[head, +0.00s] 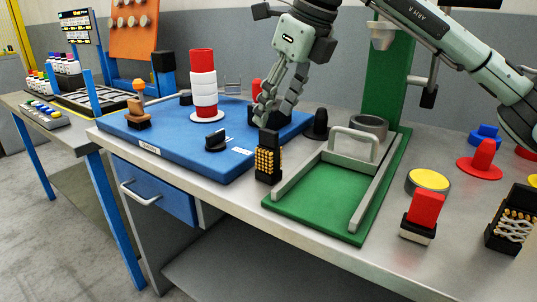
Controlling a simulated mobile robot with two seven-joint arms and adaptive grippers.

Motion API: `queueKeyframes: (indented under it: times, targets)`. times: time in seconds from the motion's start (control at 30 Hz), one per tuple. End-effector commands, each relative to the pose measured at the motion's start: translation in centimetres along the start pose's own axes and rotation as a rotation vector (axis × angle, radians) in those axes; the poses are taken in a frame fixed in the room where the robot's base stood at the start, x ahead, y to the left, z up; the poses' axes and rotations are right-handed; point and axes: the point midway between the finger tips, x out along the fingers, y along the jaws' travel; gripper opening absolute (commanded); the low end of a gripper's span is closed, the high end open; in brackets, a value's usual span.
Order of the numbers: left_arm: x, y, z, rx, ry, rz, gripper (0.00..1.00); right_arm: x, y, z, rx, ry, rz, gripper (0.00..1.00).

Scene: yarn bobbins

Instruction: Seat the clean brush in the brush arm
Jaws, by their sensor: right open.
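A black brush with clean yellow bristles (268,164) stands upright on the grey table between the blue board and the green tray. My right gripper (272,116) hangs fingers-down just above and behind it, in the picture; it is open, and I see nothing held between its fingers. Whether a finger touches the brush's top cannot be told. A second brush, its bristles covered in grey strands (513,226), lies at the far right. I cannot make out for certain which part is the brush arm; the gripper covers some of the area behind it. My left gripper is out of view.
The blue board (175,150) carries a red-and-white bobbin (203,85) and a black knob (216,140). A green tray (315,205) with grey rails lies right of the brush. A red-topped block (425,209), yellow disc (428,181) and red peg (481,160) stand further right.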

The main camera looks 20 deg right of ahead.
Motion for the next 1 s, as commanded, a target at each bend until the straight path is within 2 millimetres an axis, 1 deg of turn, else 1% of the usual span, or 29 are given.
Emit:
queueKeyframes:
  times: [0.03, 0.17, 0.3, 0.4, 0.53, 0.73, 1.0]
  targets:
    - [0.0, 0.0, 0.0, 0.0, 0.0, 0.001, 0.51, 0.7, 0.0, -0.1, 0.0, 0.002, 0.001, 0.55]
    - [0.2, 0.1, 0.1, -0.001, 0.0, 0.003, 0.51, 2.0, 0.1, -0.4, 0.0, 0.002, 0.002, 0.55]
    - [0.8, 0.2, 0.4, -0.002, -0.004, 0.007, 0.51, 4.1, 0.4, -1.0, -0.001, 0.003, 0.002, 0.55]
    - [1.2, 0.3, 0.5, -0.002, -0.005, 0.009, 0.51, 5.5, 0.4, -1.0, 0.0, 0.001, 0.003, 0.55]
    - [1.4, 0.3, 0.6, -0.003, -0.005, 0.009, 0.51, 6.3, 0.4, -0.9, -0.001, 0.0, 0.002, 0.55]
    - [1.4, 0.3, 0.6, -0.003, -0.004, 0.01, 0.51, 6.3, 0.4, -0.9, -0.001, -0.001, 0.003, 0.55]
    - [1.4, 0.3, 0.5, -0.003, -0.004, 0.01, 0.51, 6.3, 0.4, -0.9, -0.001, -0.001, 0.003, 0.22]
